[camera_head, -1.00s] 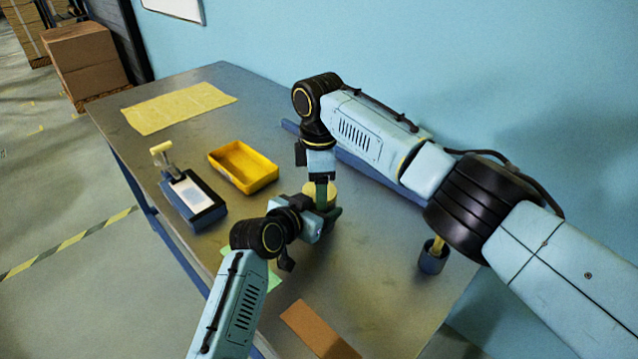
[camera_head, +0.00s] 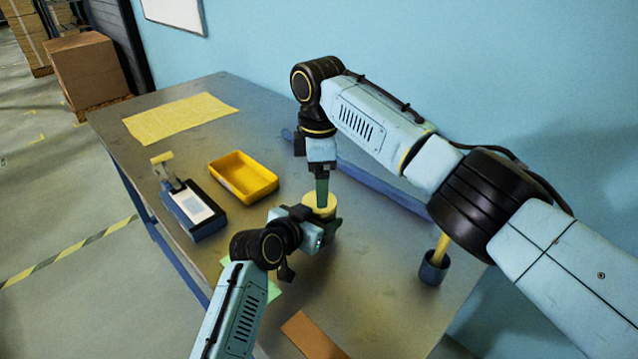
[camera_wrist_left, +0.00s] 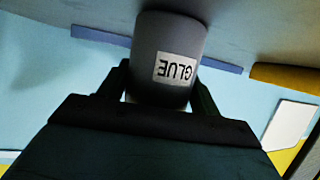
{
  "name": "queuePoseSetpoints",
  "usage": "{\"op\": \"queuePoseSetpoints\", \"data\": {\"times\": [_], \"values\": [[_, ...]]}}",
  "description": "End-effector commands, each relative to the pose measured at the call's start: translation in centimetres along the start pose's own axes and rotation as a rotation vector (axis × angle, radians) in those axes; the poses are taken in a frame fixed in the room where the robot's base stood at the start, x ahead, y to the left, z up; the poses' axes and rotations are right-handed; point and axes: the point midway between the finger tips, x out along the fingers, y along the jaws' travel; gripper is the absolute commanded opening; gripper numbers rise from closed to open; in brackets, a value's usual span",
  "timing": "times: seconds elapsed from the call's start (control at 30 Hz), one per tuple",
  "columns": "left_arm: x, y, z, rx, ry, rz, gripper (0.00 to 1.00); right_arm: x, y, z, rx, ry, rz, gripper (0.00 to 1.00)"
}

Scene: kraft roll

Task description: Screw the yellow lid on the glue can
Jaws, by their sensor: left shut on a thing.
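The grey glue can with its white GLUE label shows in the left wrist view (camera_wrist_left: 168,60), upside down in that picture. It stands between the fingers of my left gripper (camera_wrist_left: 165,88). In the head view my left gripper (camera_head: 321,234) reaches in from the lower left and is shut on the can, which it mostly hides. The round yellow lid (camera_head: 328,208) shows at the top of the can. How it sits there is unclear. My right gripper (camera_head: 321,200) points straight down at the lid, fingers in front of it. Whether they grip it is unclear.
A yellow bin (camera_head: 220,182) and a dark blue device with a white panel (camera_head: 193,207) stand to the left. A cup (camera_head: 432,272) holding a yellow-handled tool stands right. A yellow sheet (camera_head: 180,117) and a brown piece (camera_head: 313,338) lie on the table (camera_head: 365,300).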

Motion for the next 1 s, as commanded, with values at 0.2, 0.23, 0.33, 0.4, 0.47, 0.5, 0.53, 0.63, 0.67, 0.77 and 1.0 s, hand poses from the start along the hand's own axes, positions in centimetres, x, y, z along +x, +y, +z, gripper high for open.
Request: {"op": "queuePoseSetpoints", "data": {"times": [0.2,0.23,0.33,0.4,0.47,0.5,0.53,0.63,0.67,0.77,1.0], "values": [[0.0,0.0,0.1,0.000,-0.001,0.001,0.00,-0.3,0.1,0.1,-0.027,0.000,0.001,0.82],[0.0,0.0,0.1,0.000,-0.001,0.001,0.00,-0.7,0.1,0.0,-0.046,0.000,0.002,0.82],[0.0,0.0,0.1,0.000,-0.001,0.001,0.00,-1.9,0.1,0.0,-0.140,0.001,0.001,0.82],[0.0,0.1,0.1,0.000,-0.001,0.001,0.00,-2.6,0.1,0.0,-0.203,0.002,0.001,0.82],[0.0,0.1,0.1,0.000,-0.001,0.001,0.00,-3.1,0.1,0.0,-0.246,0.002,0.000,0.82],[0.0,0.1,0.1,0.000,-0.001,0.001,0.00,-3.3,0.0,0.1,-0.265,0.001,-0.001,0.82],[0.0,0.1,0.1,0.000,-0.001,0.001,0.00,-3.4,0.0,0.1,-0.276,0.001,-0.002,0.82],[0.0,0.1,0.1,0.000,-0.001,0.001,0.00,-3.5,0.0,0.1,-0.287,0.001,-0.003,0.82],[0.0,0.1,0.1,0.000,-0.001,0.001,0.00,-3.5,0.0,0.1,-0.286,0.001,-0.003,0.82],[0.0,0.1,0.1,0.000,-0.001,0.001,0.00,-3.4,0.0,0.1,-0.285,0.001,-0.003,0.82],[0.0,0.1,0.0,0.000,-0.001,0.001,0.00,-2.4,0.0,0.1,-0.284,0.001,-0.003,0.82]]}}
